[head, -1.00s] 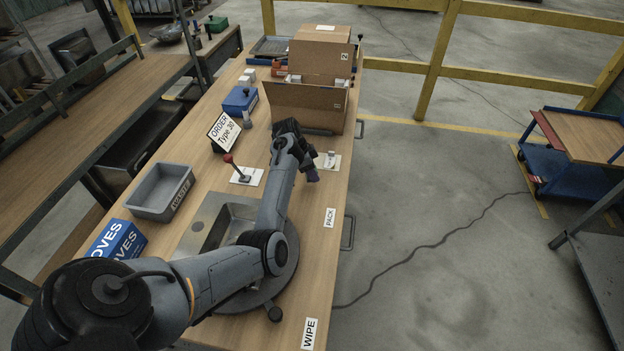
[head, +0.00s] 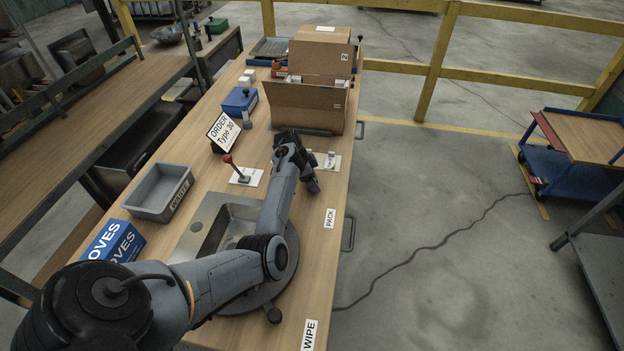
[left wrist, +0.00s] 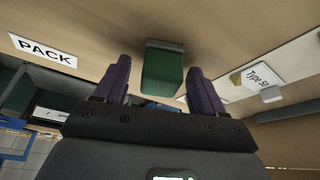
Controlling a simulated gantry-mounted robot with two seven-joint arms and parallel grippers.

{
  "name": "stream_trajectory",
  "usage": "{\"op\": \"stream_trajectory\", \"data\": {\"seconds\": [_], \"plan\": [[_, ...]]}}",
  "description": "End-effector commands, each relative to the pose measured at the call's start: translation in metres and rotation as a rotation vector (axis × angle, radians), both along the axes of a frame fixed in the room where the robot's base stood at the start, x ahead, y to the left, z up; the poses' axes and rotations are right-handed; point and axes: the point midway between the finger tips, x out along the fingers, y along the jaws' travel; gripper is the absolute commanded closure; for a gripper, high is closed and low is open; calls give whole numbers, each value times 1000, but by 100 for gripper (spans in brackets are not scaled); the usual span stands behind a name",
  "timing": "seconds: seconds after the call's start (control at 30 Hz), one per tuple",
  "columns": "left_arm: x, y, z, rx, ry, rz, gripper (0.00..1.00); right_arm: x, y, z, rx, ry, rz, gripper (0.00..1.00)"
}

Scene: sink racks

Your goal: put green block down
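The green block (left wrist: 163,72) shows in the left wrist view, between the two purple fingers of my left gripper (left wrist: 160,80). Gaps show on both sides of the block, so the fingers stand open around it. The block's far end is at or very near the wooden table surface; exact contact is hard to tell. In the head view my left gripper (head: 312,185) is low over the table, between the PACK label and the cardboard box. The block is hidden there by my arm. My right gripper is not in view.
The PACK label (head: 330,218) lies near the table's right edge. A white card (head: 331,166) with a small item is beside the gripper. A red-knobbed lever (head: 230,160), a grey waste bin (head: 160,192) and a cardboard box (head: 306,108) stand around.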

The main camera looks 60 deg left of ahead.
Motion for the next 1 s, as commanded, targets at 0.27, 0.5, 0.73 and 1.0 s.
{"op": "stream_trajectory", "data": {"seconds": [0.27, 0.5, 0.73, 1.0], "plan": [[0, 0, 4, 1, -1, -1, 30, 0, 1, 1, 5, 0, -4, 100], [-10, 5, 32, 3, -1, 0, 30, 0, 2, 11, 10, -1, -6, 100], [-26, 10, 72, 3, -1, 0, 30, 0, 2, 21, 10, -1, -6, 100], [-39, 15, 105, 1, -2, 1, 30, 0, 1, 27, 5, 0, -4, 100]]}}
